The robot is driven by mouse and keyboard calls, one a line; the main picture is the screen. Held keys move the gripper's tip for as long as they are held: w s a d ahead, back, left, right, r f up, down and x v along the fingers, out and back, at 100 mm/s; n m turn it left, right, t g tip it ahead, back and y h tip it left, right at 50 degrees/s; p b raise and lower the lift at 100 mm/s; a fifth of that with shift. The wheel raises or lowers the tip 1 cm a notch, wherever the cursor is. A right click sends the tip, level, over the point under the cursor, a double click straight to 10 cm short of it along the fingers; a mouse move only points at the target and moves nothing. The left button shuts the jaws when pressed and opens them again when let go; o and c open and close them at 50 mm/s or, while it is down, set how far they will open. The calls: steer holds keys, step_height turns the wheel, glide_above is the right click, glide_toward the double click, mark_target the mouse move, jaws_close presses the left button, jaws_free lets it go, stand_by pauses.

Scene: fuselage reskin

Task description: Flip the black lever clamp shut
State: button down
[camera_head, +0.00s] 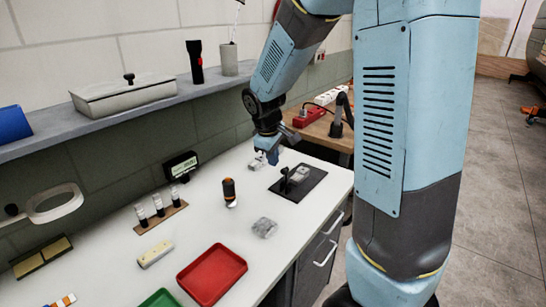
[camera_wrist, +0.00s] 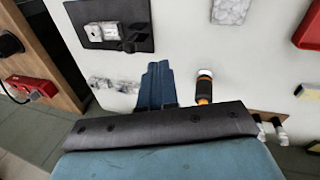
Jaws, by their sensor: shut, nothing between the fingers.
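The black lever clamp (camera_head: 285,179) sits at the left side of a black base plate (camera_head: 313,187) on the white bench, beside a grey block (camera_head: 299,174). In the wrist view the plate (camera_wrist: 147,16) is at the top, with the dark lever (camera_wrist: 134,37) near its right part and the light block (camera_wrist: 103,31) to its left. The lever appears raised in the head view; its exact angle is hard to tell. My gripper (camera_head: 273,158) is above the bench, left of and behind the plate. Its blue fingers (camera_wrist: 157,70) are together, empty and apart from the lever.
Another pale block (camera_head: 257,162) lies near my gripper. A red tray (camera_head: 212,275) and a vial rack (camera_head: 161,216) are farther left. A red power strip (camera_head: 309,117) lies behind.

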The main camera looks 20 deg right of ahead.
steer(key=w+d+f, duration=0.3)
steer(key=w+f, duration=0.1)
steer(key=f, duration=0.4)
steer(key=shift+w+d, duration=0.25)
steer(key=shift+d, duration=0.15)
